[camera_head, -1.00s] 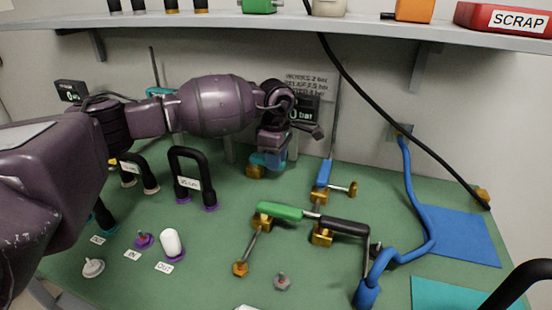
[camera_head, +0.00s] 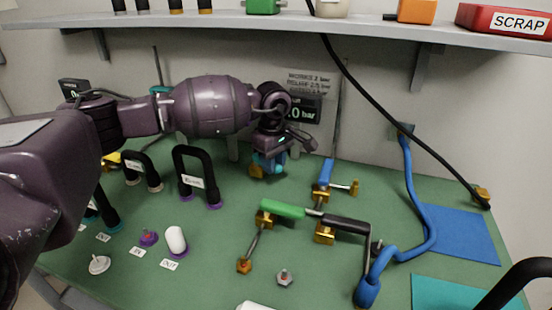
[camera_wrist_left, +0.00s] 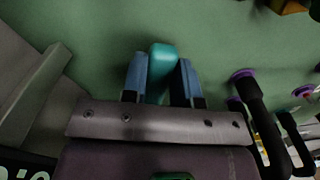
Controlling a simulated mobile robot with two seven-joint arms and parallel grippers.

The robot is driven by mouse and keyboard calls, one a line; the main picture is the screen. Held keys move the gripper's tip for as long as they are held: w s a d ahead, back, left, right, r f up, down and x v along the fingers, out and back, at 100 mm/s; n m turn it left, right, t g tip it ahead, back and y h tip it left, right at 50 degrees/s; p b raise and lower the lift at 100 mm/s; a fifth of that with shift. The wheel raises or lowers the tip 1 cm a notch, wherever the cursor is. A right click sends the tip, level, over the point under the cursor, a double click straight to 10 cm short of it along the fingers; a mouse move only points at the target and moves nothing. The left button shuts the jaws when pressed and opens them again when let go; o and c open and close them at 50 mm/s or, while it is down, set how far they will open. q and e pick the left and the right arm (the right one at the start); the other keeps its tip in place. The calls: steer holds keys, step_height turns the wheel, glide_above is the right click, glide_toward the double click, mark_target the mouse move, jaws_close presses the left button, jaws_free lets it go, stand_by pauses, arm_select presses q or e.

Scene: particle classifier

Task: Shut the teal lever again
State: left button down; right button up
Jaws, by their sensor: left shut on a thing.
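The teal lever (camera_wrist_left: 161,62) stands between the two blue fingers of my left gripper (camera_wrist_left: 160,80) in the left wrist view. The fingers are shut on it, one on each side. In the head view my left gripper (camera_head: 268,160) is low over the back middle of the green bench, beside a brass valve body (camera_head: 256,170). My wrist and fingers hide most of the lever there, so its exact angle is hard to tell. My right gripper is not in view.
To the right stand a blue-lever valve (camera_head: 325,173), a green lever (camera_head: 282,209) and a black lever (camera_head: 345,224). Black hose loops (camera_head: 190,175) stand left of the gripper. A pressure display (camera_head: 308,110) is close behind. A shelf (camera_head: 230,19) overhangs the back.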

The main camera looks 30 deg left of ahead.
arm_select(q)
steer(key=s+m, duration=0.1)
steer(key=m, duration=0.1)
steer(key=s+m, duration=0.1)
steer(key=shift+a+m, duration=0.35)
steer(key=shift+m, duration=0.05)
steer(key=m, duration=0.1)
steer(key=s+a+m, duration=0.1)
steer(key=m, duration=0.1)
steer(key=shift+s+a+f+m, duration=0.1)
steer(key=shift+s+m, duration=0.1)
steer(key=shift+m, duration=0.1)
steer(key=m, duration=0.1)
steer(key=s+a+m+b, duration=0.1)
steer(key=m, duration=0.1)
steer(key=shift+a, duration=0.2)
steer(key=shift+s+a+m, duration=0.15)
steer(key=shift+a+m, duration=0.45)
steer(key=shift+m, duration=0.7)
steer(key=c, duration=0.9)
jaws_free()
step_height(320, 180, up, 11)
steer(key=shift+r+p, duration=0.1)
steer(key=shift+p, duration=0.55)
